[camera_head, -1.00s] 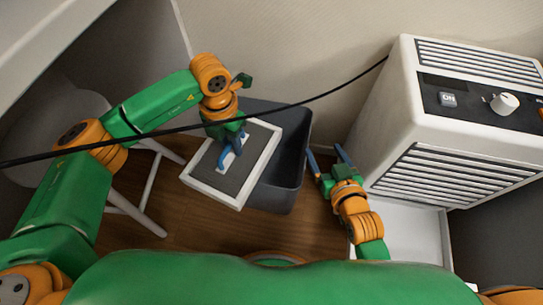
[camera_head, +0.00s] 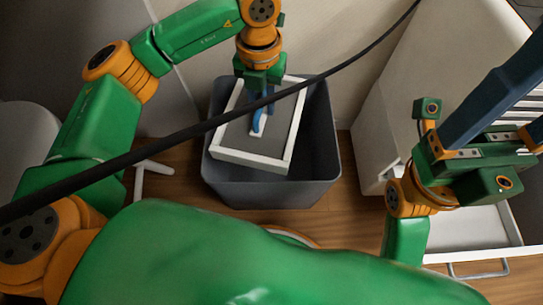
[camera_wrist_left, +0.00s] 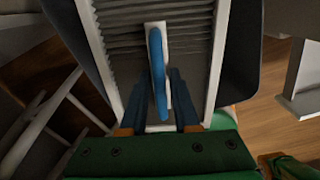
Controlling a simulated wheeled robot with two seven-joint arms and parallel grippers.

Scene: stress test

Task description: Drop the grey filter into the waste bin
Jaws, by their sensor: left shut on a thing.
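The grey filter (camera_head: 235,137) is a flat grey panel in a white frame with a blue handle on a white plate. My left gripper (camera_head: 260,108) is shut on the handle and holds the filter tilted, over the left and middle of the bin's mouth. The waste bin (camera_head: 275,193) is a dark grey open box on the floor; its right part shows uncovered. The filter's slats fill the left wrist view (camera_wrist_left: 125,40), with the handle between my fingers. My right gripper (camera_head: 490,125) is open and empty at the right, its fingertips cut off by the picture edge.
A black cable (camera_head: 175,145) crosses the head view in front of my left arm and the filter. A large white appliance (camera_head: 430,65) and a white open tray (camera_head: 475,228) stand at the right. A white stool leg (camera_head: 145,175) is left of the bin.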

